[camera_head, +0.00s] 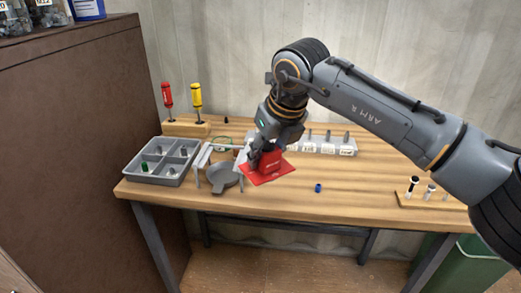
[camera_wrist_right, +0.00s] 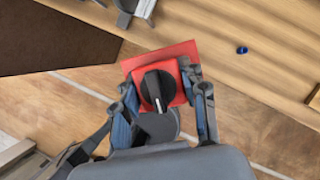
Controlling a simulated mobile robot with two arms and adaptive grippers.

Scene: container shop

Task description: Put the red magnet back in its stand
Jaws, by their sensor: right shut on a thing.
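The red magnet (camera_head: 271,156) is a small red block, with a black round knob in the right wrist view (camera_wrist_right: 158,88). My right gripper (camera_head: 258,152) reaches down over it. In the right wrist view my right gripper (camera_wrist_right: 162,100) has one finger on each side of the block and is shut on it. A flat red square plate (camera_head: 270,175) shows directly under the block; it also shows in the right wrist view (camera_wrist_right: 185,52). I cannot tell whether block and plate touch. My left gripper is not in view.
Left of the plate are a grey round dish (camera_head: 224,179) and a grey divided tray (camera_head: 160,176). Red (camera_head: 167,93) and yellow (camera_head: 196,95) screwdrivers stand in a wooden block. A blue cap (camera_head: 318,188) lies right. The table (camera_head: 350,180) is clear around it.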

